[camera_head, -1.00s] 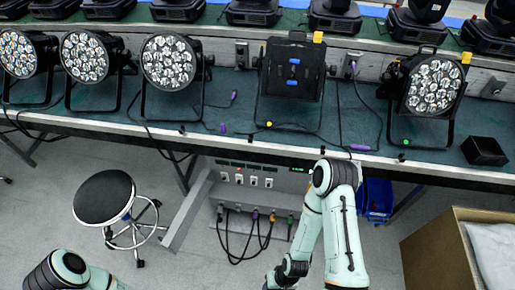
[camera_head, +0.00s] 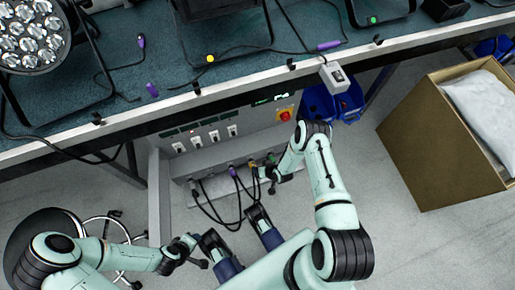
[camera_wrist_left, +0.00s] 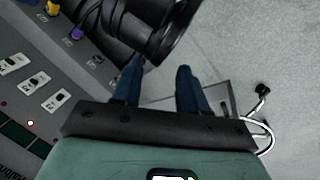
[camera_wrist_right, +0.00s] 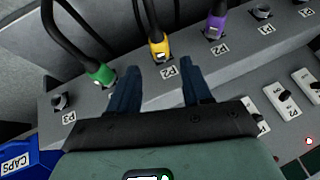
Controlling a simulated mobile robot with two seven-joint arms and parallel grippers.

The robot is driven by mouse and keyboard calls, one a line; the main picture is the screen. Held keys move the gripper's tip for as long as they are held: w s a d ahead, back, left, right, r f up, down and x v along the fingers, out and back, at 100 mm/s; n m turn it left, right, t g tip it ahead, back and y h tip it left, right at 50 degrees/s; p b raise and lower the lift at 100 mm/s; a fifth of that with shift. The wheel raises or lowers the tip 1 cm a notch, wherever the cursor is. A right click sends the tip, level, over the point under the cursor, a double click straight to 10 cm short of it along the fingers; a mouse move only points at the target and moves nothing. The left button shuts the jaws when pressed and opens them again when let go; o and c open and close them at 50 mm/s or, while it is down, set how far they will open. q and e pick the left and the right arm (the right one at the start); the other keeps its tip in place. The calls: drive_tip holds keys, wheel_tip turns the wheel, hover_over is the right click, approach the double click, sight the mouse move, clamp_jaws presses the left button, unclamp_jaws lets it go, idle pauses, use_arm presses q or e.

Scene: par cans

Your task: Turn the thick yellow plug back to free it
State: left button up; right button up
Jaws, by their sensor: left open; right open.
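The yellow plug (camera_head: 252,164) sits in a socket on the grey power box under the table, a black cable running from it. In the right wrist view the yellow plug (camera_wrist_right: 157,44) lies just ahead of and between the fingertips of my right gripper (camera_wrist_right: 157,65). That gripper is open, its fingers apart from the plug as far as I can see. My left gripper (camera_wrist_left: 160,64) is open and empty, away from the plugs, which show at the upper left of its view.
A green plug (camera_wrist_right: 101,72) is close left of the right gripper; a purple plug (camera_wrist_right: 215,25) is to the right. Switches (camera_wrist_right: 280,98) line the box face. Hanging cables, a blue bin (camera_head: 335,103), a stool (camera_head: 45,225) and a cardboard box (camera_head: 430,150) stand nearby.

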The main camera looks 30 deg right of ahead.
drive_tip(key=b+x, duration=0.2)
drive_tip(key=x, duration=0.1)
drive_tip(key=shift+d+f, duration=0.1)
drive_tip(key=shift+f, duration=0.05)
drive_tip(key=shift+o, duration=0.8)
use_arm(q)
drive_tip(key=shift+w+a+f+t+b, duration=0.5)
drive_tip(key=shift+w+a+f+b, duration=0.3)
drive_tip(key=shift+w+a+f, duration=1.1)
use_arm(e)
drive_tip(key=shift+x, duration=1.2)
drive_tip(key=b+x, duration=0.3)
use_arm(q)
drive_tip(key=s+f+g, duration=0.2)
drive_tip(key=s+f, duration=0.4)
drive_tip(key=s, duration=0.1)
drive_tip(key=shift+s+d+n+g+y, duration=0.2)
drive_tip(key=shift+n+g+y, duration=0.1)
drive_tip(key=shift+n, duration=0.1)
use_arm(e)
drive_tip(key=shift+w+f, duration=0.1)
drive_tip(key=shift+w, duration=0.1)
use_arm(q)
drive_tip(key=shift+f, duration=0.1)
